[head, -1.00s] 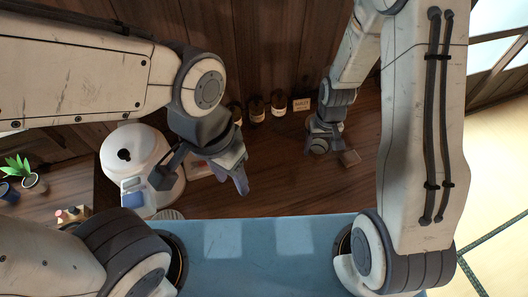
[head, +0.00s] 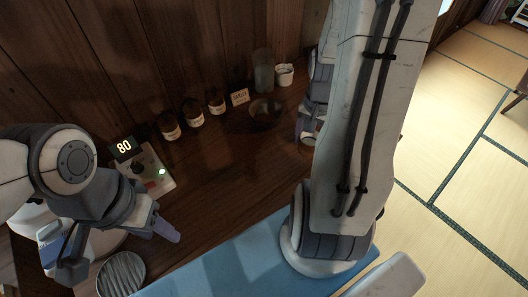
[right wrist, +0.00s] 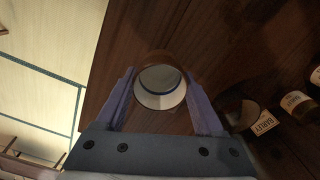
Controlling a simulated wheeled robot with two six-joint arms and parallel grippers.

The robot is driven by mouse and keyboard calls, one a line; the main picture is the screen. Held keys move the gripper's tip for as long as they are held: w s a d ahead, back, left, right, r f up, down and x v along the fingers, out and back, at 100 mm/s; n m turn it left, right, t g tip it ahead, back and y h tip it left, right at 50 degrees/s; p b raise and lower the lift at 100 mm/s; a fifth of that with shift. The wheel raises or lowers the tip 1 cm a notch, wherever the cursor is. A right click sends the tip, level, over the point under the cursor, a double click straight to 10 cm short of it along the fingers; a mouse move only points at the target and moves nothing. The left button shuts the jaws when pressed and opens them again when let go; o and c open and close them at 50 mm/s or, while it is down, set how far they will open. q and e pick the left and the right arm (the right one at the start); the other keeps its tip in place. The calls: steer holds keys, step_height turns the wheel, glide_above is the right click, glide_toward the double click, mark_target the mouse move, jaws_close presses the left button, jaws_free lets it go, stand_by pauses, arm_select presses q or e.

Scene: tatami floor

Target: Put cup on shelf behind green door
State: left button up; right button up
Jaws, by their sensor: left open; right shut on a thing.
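A cup (right wrist: 161,92), pale with a dark blue line and a brown part, sits between the fingers of my right gripper (right wrist: 162,98) in the right wrist view. The right gripper is shut on it above the dark wooden counter. In the head view my right gripper (head: 309,130) is partly hidden behind my right arm, and only a little of the cup shows. My left gripper (head: 122,252) is open and empty at the lower left, near a white appliance. No green door or shelf behind it is in view.
The dark wooden counter (head: 215,175) holds several jars (head: 193,113), a small label card (head: 240,96), a dark bowl (head: 265,113), a glass container (head: 263,70), a white cup (head: 284,74) and a box with a lit 80 display (head: 124,147). Tatami floor (head: 455,130) lies right.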

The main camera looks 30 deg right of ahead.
steer(key=w+a+f, duration=0.1)
steer(key=w+f, duration=0.1)
steer(key=w, duration=0.1)
steer(key=w+a+f+p, duration=0.1)
steer(key=w+a+f, duration=0.1)
steer(key=w, duration=0.1)
steer(key=w+a+f, duration=0.2)
steer(key=w, duration=0.2)
steer(key=shift+a+f, duration=0.1)
steer(key=shift+f, duration=0.3)
step_height(320, 180, down, 4)
steer(key=shift+r+p, duration=0.1)
steer(key=shift+p, duration=0.4)
steer(key=o, duration=1.6)
